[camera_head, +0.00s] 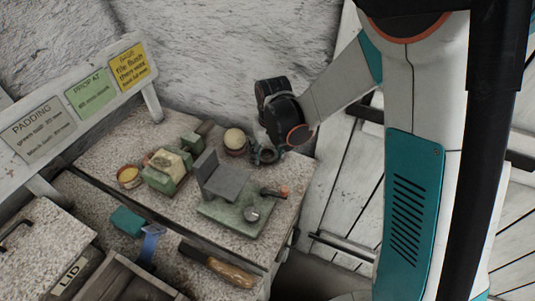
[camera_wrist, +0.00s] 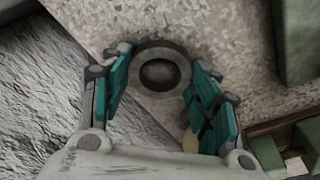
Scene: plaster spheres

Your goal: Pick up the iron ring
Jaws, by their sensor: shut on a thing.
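The iron ring is a dark grey, thick ring around a round hole. In the wrist view the iron ring (camera_wrist: 160,91) sits between the two teal finger pads of my gripper (camera_wrist: 160,62), seen against the speckled bench top. My gripper is shut on it. In the head view my gripper (camera_head: 266,154) is low at the back right of the bench, beside a pale sphere (camera_head: 235,138) on a dark round seat. The ring is small and partly covered by the fingers there. I cannot tell whether it touches the bench.
A grey angle block (camera_head: 225,179) stands on a green plate (camera_head: 232,222) in front of my gripper. Green blocks (camera_head: 192,143) and an orange dish (camera_head: 129,177) lie left. A wooden-handled tool (camera_head: 231,273) lies in front. The rough wall (camera_head: 215,55) is close behind.

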